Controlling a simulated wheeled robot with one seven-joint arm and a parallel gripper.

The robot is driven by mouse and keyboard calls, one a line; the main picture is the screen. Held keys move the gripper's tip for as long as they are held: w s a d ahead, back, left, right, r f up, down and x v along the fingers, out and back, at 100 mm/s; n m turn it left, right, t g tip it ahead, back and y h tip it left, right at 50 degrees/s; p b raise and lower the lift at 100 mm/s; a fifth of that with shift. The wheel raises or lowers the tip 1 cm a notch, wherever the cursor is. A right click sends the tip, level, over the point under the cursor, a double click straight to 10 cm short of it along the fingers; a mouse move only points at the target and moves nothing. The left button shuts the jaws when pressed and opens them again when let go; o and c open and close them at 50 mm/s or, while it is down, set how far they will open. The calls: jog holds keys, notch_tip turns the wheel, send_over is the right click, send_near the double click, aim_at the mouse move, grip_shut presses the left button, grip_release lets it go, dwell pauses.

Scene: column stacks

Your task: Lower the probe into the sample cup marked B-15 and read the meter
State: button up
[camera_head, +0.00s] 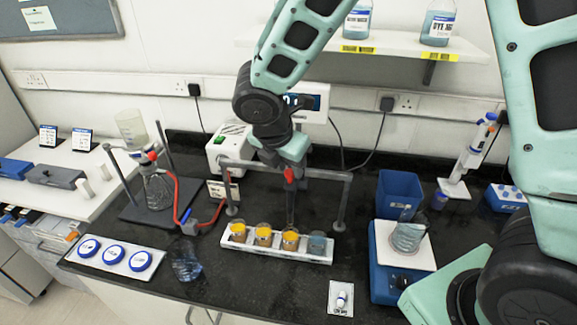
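A white rack (279,248) on the black bench holds a row of small cups. Most have orange-yellow contents, and the rightmost cup (317,243) looks grey-blue. I cannot read which cup is B-15. My gripper (290,180) points down at the grey gantry bar, above the third cup from the left (290,239). A red piece (290,174) shows at it, and a thin dark shape runs down towards that cup. I cannot tell whether this is the probe or my fingers. A white box with a dark display (313,98), possibly the meter, is partly hidden behind my arm.
A grey gantry (342,205) stands over the rack. A flask stand (152,190) with red tubing is at left. A blue balance (392,280) with a beaker and a blue bin (397,193) are at right. The bench in front of the rack is mostly clear.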

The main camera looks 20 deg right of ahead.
jog(key=shift+o, duration=0.9)
jog(key=b+v, duration=0.3)
jog(key=v, duration=1.4)
jog(key=shift+r, duration=0.25)
